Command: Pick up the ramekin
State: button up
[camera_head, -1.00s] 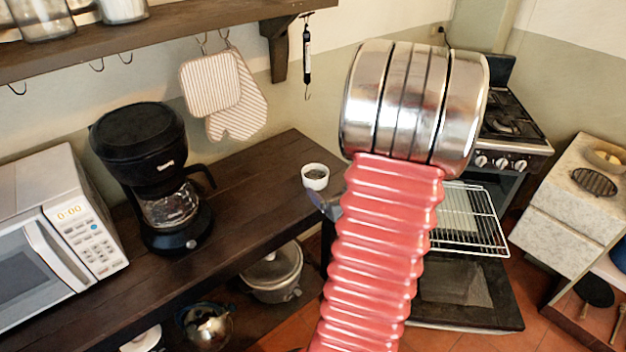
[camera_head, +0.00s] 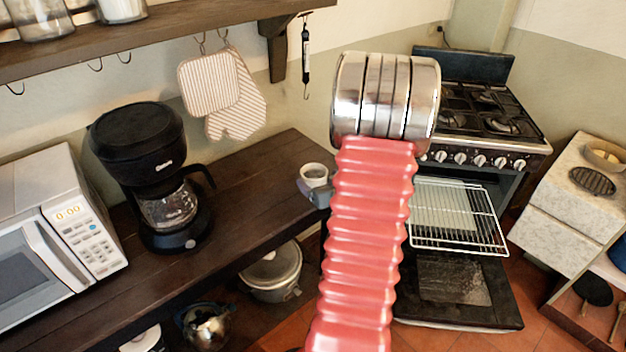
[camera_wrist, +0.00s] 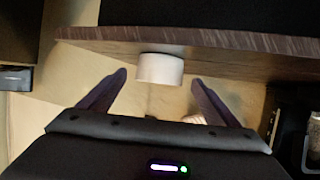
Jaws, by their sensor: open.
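The ramekin (camera_head: 314,171) is a small white cup on the dark wooden counter (camera_head: 255,165), near its right end. In the wrist view, which looks upside down, the ramekin (camera_wrist: 160,69) shows against the counter's edge, centred between the two dark fingertips. My gripper (camera_wrist: 158,80) is open, with a finger on either side of the ramekin and visible gaps to both. In the head view my gripper (camera_head: 313,192) is a grey shape just in front of the ramekin, covering its lower part; most of the gripper is hidden by my red arm.
A black coffee maker (camera_head: 155,175) and a microwave (camera_head: 55,235) stand on the counter to the left. A stove (camera_head: 485,130) with its oven door open and rack out is at the right. Oven mitts (camera_head: 235,100) hang above. The counter between coffee maker and ramekin is clear.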

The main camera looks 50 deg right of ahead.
aim_at(310, 172)
jog(key=shift+w+d, duration=0.1)
jog(key=shift+w, duration=0.1)
jog(key=shift+f, duration=0.1)
jog(key=shift+x, duration=2.6)
jog(key=shift+s+f, duration=0.1)
jog(key=shift+c, duration=0.7)
jog(key=c, duration=1.2)
jog(key=shift+r, duration=0.2)
jog(key=shift+r, duration=4.75)
